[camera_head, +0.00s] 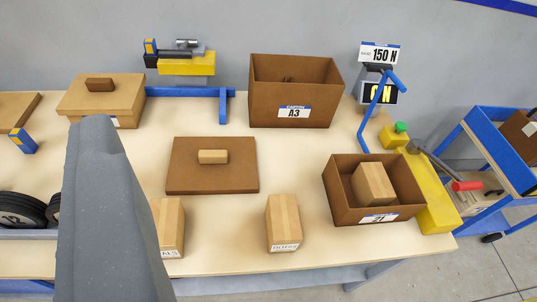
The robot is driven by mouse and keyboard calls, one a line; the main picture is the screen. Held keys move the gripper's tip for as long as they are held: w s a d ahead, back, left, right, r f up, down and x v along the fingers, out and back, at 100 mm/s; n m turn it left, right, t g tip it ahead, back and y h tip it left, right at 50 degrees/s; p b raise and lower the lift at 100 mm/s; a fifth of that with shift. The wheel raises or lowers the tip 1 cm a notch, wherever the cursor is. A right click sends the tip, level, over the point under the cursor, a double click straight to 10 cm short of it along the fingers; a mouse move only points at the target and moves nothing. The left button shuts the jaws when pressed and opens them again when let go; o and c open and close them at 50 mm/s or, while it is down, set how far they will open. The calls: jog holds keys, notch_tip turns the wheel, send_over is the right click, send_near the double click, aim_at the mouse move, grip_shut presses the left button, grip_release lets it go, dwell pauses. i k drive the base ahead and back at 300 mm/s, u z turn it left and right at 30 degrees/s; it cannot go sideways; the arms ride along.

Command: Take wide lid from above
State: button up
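A flat, wide brown lid (186,181) lies on the pale table in the middle of the view. A small light wooden block handle (213,157) stands on top of it. Nothing covers the lid, and nothing touches its handle. A large grey part of mine (115,215) rises from the bottom edge, left of the lid, and looks apart from it. I cannot make out two fingertips, so whether my gripper is open or shut does not show.
An open brown box marked A3 (263,74) stands behind the lid. A tan box (75,96) with a dark handle is back left. Small cartons (284,217) stand in front. An open brown box (336,205) holding a carton and a blue cart (497,125) are right.

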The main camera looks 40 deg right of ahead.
aim_at(200, 166)
jog(key=z, duration=0.75)
jog(key=i, duration=1.05)
jog(key=u, duration=0.05)
